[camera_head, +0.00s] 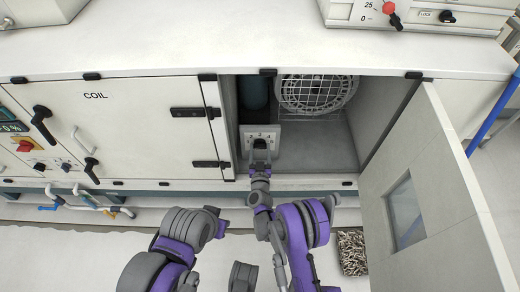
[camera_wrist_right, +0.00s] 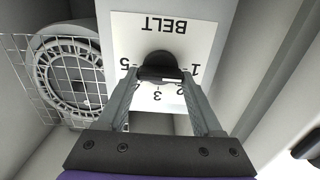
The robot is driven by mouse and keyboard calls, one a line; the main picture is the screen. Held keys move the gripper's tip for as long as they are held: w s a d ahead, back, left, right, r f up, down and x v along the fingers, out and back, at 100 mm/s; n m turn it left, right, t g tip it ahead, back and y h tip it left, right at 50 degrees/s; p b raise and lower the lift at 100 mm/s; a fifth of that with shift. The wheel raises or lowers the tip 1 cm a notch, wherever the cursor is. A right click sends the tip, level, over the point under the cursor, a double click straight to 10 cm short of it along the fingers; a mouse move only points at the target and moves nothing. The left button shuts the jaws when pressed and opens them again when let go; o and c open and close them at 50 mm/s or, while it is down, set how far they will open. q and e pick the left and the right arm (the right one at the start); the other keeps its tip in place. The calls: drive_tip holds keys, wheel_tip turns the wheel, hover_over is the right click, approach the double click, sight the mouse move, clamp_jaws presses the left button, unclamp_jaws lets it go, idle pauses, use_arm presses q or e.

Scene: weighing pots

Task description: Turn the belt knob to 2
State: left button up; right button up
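The black belt knob (camera_wrist_right: 160,66) sits on a white panel (camera_wrist_right: 150,27) marked BELT, upside down in the right wrist view, with numbers around it. A white mark on the knob lies towards the 1 and 2 side; its exact setting is hard to read. My right gripper (camera_wrist_right: 161,76) has one fingertip on each side of the knob, very close to it; I cannot tell whether they press on it. In the head view the right gripper (camera_head: 260,165) reaches into the open compartment, at the knob panel (camera_head: 247,131). My left gripper's fingers do not show.
The compartment door (camera_head: 440,190) stands open at the right. A fan behind a wire guard (camera_head: 316,92) is inside, right of the panel, and a dark cylinder (camera_head: 253,91) is behind it. The closed COIL door (camera_head: 120,130) is at the left.

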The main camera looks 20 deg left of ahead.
drive_tip(key=c, duration=0.7)
drive_tip(key=shift+d+f+m+b, duration=0.1)
drive_tip(key=shift+m+b, duration=1)
drive_tip(key=shift+m, duration=1.05)
drive_tip(key=shift+d+m+b, duration=0.1)
drive_tip(key=shift+m+b, duration=0.95)
drive_tip(key=shift+m, duration=1.1)
drive_tip(key=o, duration=1.3)
